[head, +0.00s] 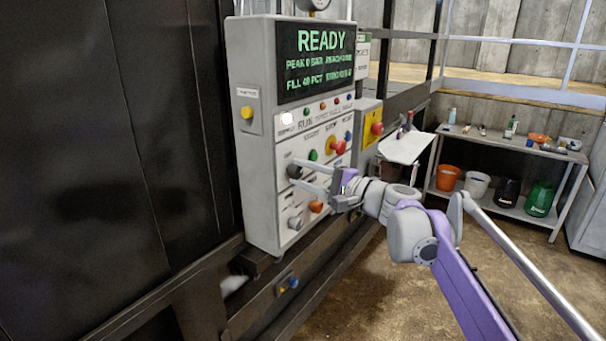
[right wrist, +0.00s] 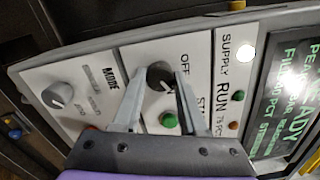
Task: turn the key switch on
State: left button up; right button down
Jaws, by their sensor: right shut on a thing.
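The control panel (head: 250,150) is a grey box on the machine. Its key switch (head: 292,171) is a dark round knob at the panel's middle left. It also shows in the right wrist view (right wrist: 157,71), with the word OFF beside it. My right gripper (head: 298,173) reaches in from the right, with one finger on each side of the switch. In the right wrist view, the gripper (right wrist: 160,77) is shut on the switch. The fingers partly cover the labels around it. My left gripper is out of view.
The display (head: 318,60) reads READY. A white lamp (head: 287,118) is lit. A green button (right wrist: 168,120), the mode knob (right wrist: 60,95) and a red mushroom button (head: 339,147) sit close to the gripper. A shelf (head: 480,142) with buckets stands at the right.

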jog(key=shift+c, duration=2.2)
grip_release()
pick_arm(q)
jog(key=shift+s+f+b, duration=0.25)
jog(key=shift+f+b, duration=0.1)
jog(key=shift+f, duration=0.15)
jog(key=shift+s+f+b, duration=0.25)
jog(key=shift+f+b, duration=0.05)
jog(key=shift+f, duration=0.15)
pick_arm(e)
jog(key=v, duration=1)
jog(key=shift+s+d, duration=0.2)
jog(key=shift+d, duration=0.15)
